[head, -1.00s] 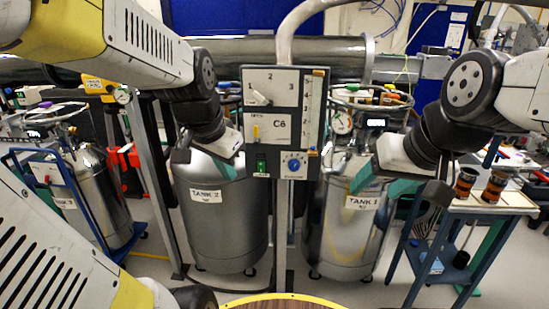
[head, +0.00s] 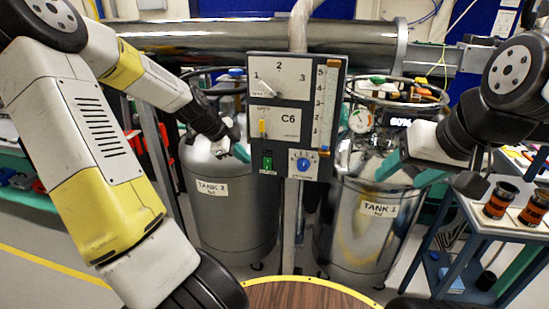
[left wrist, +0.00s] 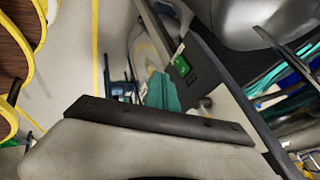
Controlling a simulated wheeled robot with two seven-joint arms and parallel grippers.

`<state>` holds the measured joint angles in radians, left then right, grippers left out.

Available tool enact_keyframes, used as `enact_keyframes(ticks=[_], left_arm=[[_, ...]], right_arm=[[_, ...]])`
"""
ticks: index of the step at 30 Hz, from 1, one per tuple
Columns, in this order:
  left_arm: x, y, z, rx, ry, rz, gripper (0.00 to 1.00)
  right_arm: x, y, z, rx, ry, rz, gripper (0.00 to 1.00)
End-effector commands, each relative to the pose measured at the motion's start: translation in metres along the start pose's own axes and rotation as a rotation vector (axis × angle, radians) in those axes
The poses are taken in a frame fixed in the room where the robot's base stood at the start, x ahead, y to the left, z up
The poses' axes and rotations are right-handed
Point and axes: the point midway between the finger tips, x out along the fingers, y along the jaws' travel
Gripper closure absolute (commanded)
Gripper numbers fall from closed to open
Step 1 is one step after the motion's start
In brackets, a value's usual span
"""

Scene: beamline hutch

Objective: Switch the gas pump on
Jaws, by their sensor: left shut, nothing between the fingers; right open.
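The grey control panel (head: 257,132) stands upright in the middle of the head view. A small green switch (head: 267,162) sits at its lower left, with a small label under it too small to read; it also shows in the left wrist view (left wrist: 181,65). I cannot tell the switch's position. My left gripper (head: 241,152) is shut and empty, its teal fingertips just left of the panel's lower edge, near the switch and seemingly apart from it. Its teal fingers show in the left wrist view (left wrist: 162,92). My right gripper (head: 390,166) is open, right of the panel before Tank 1.
The panel also bears a white three-position selector (head: 261,90), a yellow lever (head: 262,127), a blue dial (head: 303,164) and a vertical scale. Tank 2 (head: 235,215) and Tank 1 (head: 350,225) stand behind. A blue cart (head: 468,260) is at right.

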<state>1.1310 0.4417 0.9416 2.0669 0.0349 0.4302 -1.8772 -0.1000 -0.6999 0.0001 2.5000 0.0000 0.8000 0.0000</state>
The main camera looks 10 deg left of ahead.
Motion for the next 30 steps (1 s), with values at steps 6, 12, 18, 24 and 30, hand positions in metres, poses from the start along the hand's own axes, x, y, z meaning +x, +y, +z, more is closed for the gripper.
enact_keyframes(ticks=[6,12,18,24,30], left_arm=[[0.000,0.000,0.001,0.003,0.001,-0.001,1.00],[0.004,0.000,0.000,0.002,0.001,0.000,1.00],[0.030,0.000,-0.001,0.004,0.003,0.002,1.00],[0.073,0.001,-0.002,0.004,0.004,0.004,1.00],[0.107,-0.009,0.000,0.004,0.001,-0.001,1.00]], right_arm=[[0.000,0.000,0.000,0.000,0.000,0.000,0.41],[0.000,0.000,0.000,0.000,0.000,0.000,0.41],[0.000,0.000,0.000,0.000,0.000,0.000,0.41],[0.000,0.000,0.000,0.000,0.000,0.000,0.41],[0.000,0.000,0.000,0.000,0.000,0.000,0.41]])
